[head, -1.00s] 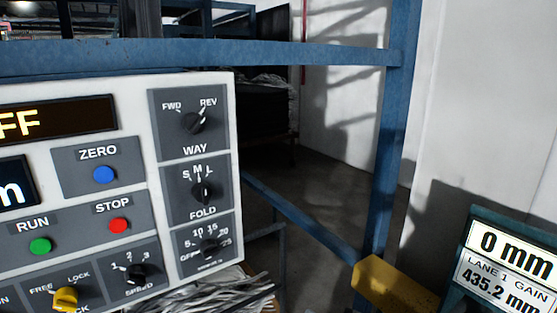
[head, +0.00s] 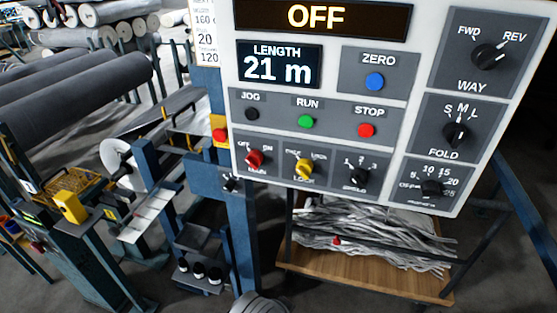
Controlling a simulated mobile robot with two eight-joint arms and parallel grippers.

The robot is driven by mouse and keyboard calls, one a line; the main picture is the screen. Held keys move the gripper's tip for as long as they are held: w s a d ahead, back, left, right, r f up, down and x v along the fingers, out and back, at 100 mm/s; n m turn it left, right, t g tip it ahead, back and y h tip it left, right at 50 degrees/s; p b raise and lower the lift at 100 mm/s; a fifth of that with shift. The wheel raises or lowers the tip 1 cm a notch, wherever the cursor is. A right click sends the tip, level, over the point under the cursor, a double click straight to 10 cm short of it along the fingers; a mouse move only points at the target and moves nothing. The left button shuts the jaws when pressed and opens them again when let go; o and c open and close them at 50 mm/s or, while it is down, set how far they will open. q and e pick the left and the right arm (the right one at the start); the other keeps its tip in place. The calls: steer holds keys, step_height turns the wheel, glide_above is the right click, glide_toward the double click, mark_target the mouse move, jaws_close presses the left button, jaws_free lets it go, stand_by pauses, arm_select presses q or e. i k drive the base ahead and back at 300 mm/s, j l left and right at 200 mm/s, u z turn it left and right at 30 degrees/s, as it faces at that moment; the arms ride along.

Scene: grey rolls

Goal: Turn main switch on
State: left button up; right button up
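The control panel (head: 445,100) fills the upper right of the head view. The main switch is a red rotary knob (head: 255,157) at its lower left, with OFF and ON marks above it and a MAIN label below. Which mark the knob points to is too small to tell. The panel's top display (head: 318,17) reads OFF. Neither of my grippers can be made out in this view.
Beside the main knob is a yellow lock knob (head: 304,168). Jog, green run (head: 306,121) and red stop (head: 366,130) buttons sit above. A wooden cart (head: 360,277) with grey strips stands below. Grey rolls (head: 75,95) lie at left.

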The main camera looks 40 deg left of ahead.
mark_target(255, 158)
steer(key=u, duration=1.05)
